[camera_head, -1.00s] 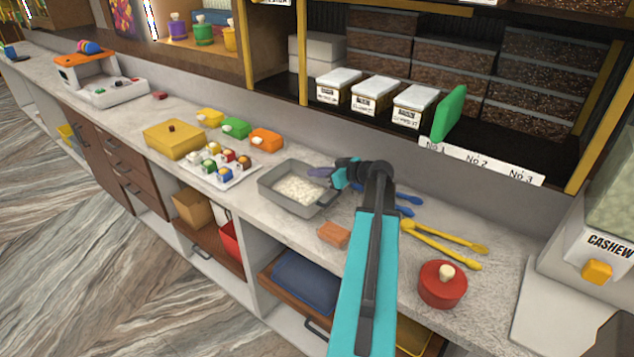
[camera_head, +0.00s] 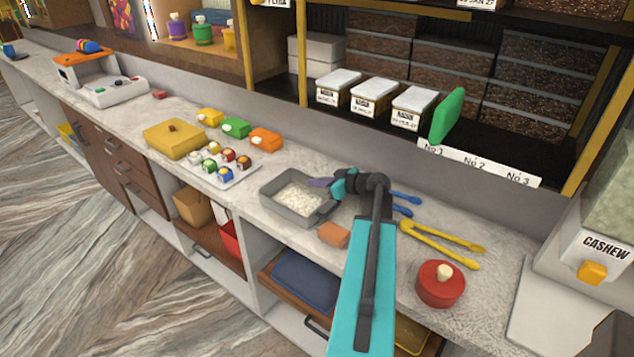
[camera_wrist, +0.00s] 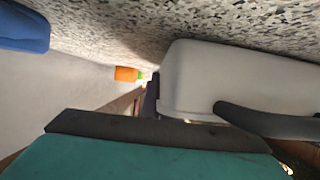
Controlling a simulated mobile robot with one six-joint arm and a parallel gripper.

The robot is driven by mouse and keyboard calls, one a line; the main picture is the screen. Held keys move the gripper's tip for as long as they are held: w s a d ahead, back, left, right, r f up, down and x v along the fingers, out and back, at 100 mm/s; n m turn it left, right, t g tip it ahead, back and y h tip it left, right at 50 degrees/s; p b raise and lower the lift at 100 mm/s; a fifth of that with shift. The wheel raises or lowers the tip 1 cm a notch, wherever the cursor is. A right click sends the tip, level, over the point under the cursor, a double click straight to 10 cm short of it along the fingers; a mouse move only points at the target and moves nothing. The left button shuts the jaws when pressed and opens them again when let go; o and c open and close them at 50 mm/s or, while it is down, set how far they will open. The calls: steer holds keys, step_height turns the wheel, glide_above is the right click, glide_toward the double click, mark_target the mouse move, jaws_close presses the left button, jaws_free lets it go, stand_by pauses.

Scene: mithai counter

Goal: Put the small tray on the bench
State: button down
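The small tray (camera_head: 283,207), grey with white grains in it, is low at the middle of the bench (camera_head: 270,236); I cannot tell whether its base touches. My gripper (camera_head: 328,184) is at the tray's right rim in the head view, with its fingers partly hidden by my wrist. In the wrist view, the tray's pale wall (camera_wrist: 205,80) and dark handle (camera_wrist: 265,120) are right against my teal, dark-edged finger. The gripper appears shut on the tray's rim, though the contact itself is hidden.
A terracotta block (camera_head: 333,235) lies just in front of the tray. A white tray of sweets (camera_head: 237,181) stands to its left. Blue tongs (camera_head: 405,197), yellow tongs (camera_head: 440,245) and a red lidded pot (camera_head: 440,285) are on the right. Shelves rise behind.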

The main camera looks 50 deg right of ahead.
steer(key=shift+f, duration=0.1)
steer(key=c, duration=2)
jaws_free()
steer(key=shift+s, duration=0.25)
steer(key=b+v, duration=0.1)
steer(key=v, duration=0.4)
steer(key=b+v, duration=0.2)
steer(key=v, duration=0.4)
steer(key=shift+s+r+b, duration=0.2)
steer(key=shift+r+b, duration=0.1)
steer(key=shift+r, duration=0.05)
steer(key=shift+w, duration=0.1)
